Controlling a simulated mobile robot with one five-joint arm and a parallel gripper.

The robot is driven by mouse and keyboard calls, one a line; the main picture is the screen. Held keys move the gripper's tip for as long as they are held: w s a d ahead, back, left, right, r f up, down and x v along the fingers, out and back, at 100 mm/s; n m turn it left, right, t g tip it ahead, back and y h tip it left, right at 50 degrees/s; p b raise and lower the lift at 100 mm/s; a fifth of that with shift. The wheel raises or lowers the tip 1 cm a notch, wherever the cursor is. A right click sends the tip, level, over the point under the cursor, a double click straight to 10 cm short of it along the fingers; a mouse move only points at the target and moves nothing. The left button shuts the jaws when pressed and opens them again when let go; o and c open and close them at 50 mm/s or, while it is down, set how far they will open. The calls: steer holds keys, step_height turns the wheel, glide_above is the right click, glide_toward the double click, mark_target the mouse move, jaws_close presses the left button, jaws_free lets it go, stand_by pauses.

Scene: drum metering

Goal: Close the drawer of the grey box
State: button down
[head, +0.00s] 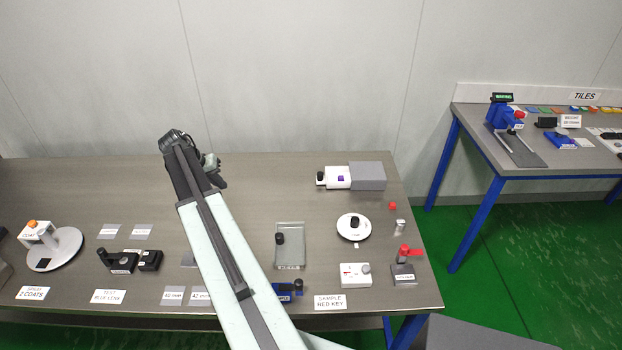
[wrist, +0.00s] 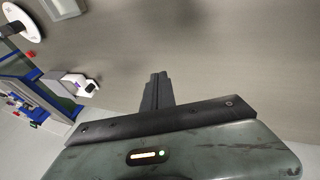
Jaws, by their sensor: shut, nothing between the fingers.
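The grey box (head: 368,176) lies near the back right of the left table in the head view. Its white drawer (head: 337,178) sticks out to the left, open, with a purple piece (head: 341,178) in it and a black knob at its left end. The drawer seems to show in the wrist view (wrist: 80,82), left of my fingers; the box is hard to make out there. My gripper (head: 213,161) is at the back of the table, well left of the drawer and apart from it. Its fingers (wrist: 157,78) are together and empty.
The table (head: 270,180) is bare between my gripper and the drawer. A white round dish (head: 345,227) and a small red block (head: 392,206) are in front of the box. A glass tray (head: 289,245) lies nearer. A wall stands behind.

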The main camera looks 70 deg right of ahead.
steer(key=s+d+m+g+b, duration=0.1)
steer(key=s+d+m, duration=0.2)
steer(key=s+d, duration=0.6)
steer(key=s+d+m+g, duration=0.2)
steer(key=s+d, duration=0.5)
steer(key=d, duration=0.4)
steer(key=shift+h, duration=0.3)
steer(key=b+x, duration=0.6)
steer(key=w+b+x, duration=0.1)
steer(key=b+x, duration=0.1)
steer(key=x, duration=0.2)
steer(key=shift+f+b, duration=0.2)
steer(key=shift+b, duration=0.2)
steer(key=s, duration=0.3)
steer(key=shift+s+d+r+p, duration=0.25)
steer(key=shift+d+r+p, duration=0.05)
steer(key=shift+s, duration=0.3)
